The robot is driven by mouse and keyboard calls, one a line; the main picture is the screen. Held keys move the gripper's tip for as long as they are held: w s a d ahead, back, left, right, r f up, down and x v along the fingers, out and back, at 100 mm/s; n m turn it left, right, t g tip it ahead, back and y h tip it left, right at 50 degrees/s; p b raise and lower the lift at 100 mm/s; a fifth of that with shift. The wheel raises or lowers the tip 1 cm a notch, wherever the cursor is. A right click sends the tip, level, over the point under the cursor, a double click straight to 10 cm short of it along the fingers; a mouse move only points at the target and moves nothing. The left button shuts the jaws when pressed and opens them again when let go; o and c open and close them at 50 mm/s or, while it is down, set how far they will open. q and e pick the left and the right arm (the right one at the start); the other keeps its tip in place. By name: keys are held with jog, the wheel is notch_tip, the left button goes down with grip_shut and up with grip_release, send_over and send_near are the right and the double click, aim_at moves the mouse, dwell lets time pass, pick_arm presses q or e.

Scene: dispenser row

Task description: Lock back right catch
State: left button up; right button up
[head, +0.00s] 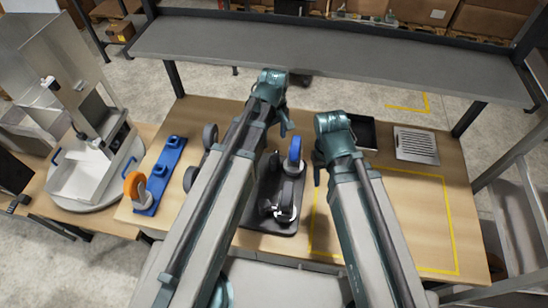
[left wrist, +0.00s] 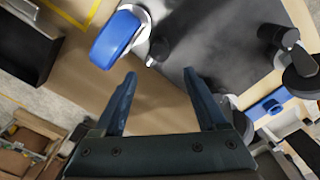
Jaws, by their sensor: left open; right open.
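A dark plate (head: 262,222) lies on the table, partly hidden by my left arm. A caster with a blue wheel (head: 294,150) stands at its back right; it also shows in the left wrist view (left wrist: 115,40). A small black lever (left wrist: 158,50), apparently its catch, sticks out beside the caster's pale base; its locked state cannot be told. My left gripper (left wrist: 163,97) is open and empty, with its fingertips apart from the caster. In the head view it (head: 287,124) is just behind the blue wheel. My right gripper (head: 318,170) is open, right of the caster.
A black and white caster (head: 283,210) stands at the plate's front right. Grey wheels (head: 210,135) stand to the left. A blue holder (head: 165,165) with an orange wheel (head: 134,186) lies further left. A black tray (head: 366,133) and a slotted tray (head: 416,146) are behind the yellow outline.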

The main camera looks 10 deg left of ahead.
aim_at(274, 156)
pick_arm(q)
notch_tip(274, 156, down, 10)
jog(key=b, duration=0.8)
jog(key=shift+r, duration=0.25)
jog(key=shift+r, duration=0.1)
grip_shut()
